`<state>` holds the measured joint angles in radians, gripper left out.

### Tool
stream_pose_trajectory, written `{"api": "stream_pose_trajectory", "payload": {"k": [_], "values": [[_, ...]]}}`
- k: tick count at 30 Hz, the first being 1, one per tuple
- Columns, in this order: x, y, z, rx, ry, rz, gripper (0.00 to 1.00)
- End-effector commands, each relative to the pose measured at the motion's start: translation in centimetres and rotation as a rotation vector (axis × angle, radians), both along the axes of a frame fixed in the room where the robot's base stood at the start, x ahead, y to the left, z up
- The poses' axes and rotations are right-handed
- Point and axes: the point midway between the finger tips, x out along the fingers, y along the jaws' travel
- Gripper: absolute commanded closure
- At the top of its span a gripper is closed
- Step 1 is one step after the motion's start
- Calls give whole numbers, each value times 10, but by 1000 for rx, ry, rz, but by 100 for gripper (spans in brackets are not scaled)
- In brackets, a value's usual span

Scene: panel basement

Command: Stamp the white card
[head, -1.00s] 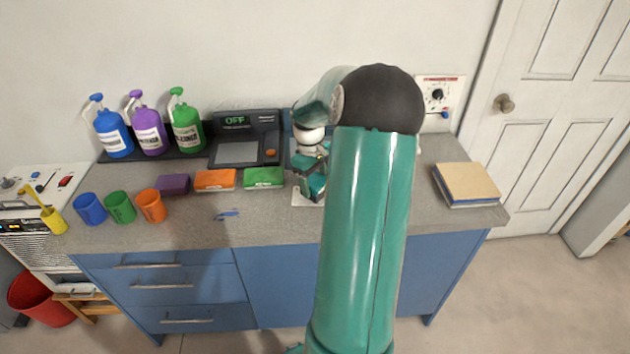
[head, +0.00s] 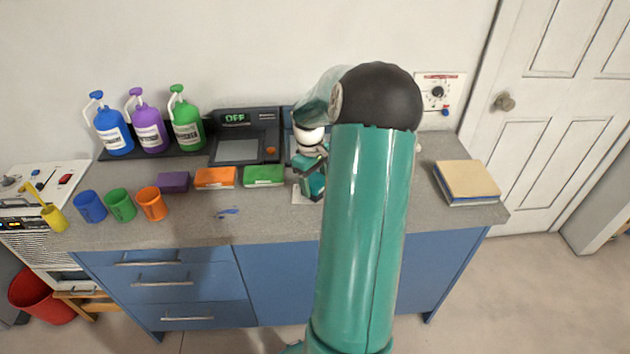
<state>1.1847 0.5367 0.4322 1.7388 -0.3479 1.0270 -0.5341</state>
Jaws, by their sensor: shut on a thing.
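The white card (head: 298,198) lies on the grey counter, mostly hidden behind my gripper and forearm; only its left part shows. My gripper (head: 312,188) points down over the card, just in front of the ink pads. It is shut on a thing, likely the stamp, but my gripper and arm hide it. I cannot tell whether it touches the card. A purple pad (head: 173,182), an orange pad (head: 215,178) and a green pad (head: 263,176) lie in a row left of my gripper.
Blue, green and orange cups (head: 151,204) stand at the left. Bottles (head: 187,124) and a dark device reading OFF (head: 238,148) stand at the back. A small blue thing (head: 228,212) lies near the front. A book stack (head: 466,182) lies at the right.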

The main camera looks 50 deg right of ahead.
Motion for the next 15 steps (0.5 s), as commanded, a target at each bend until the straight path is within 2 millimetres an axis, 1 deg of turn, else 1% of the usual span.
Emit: {"api": "stream_pose_trajectory", "payload": {"k": [8,11,15], "values": [[0,0,0,1,1,0,55],[0,0,4,-1,0,0,55],[0,0,15,-1,0,-1,55]]}}
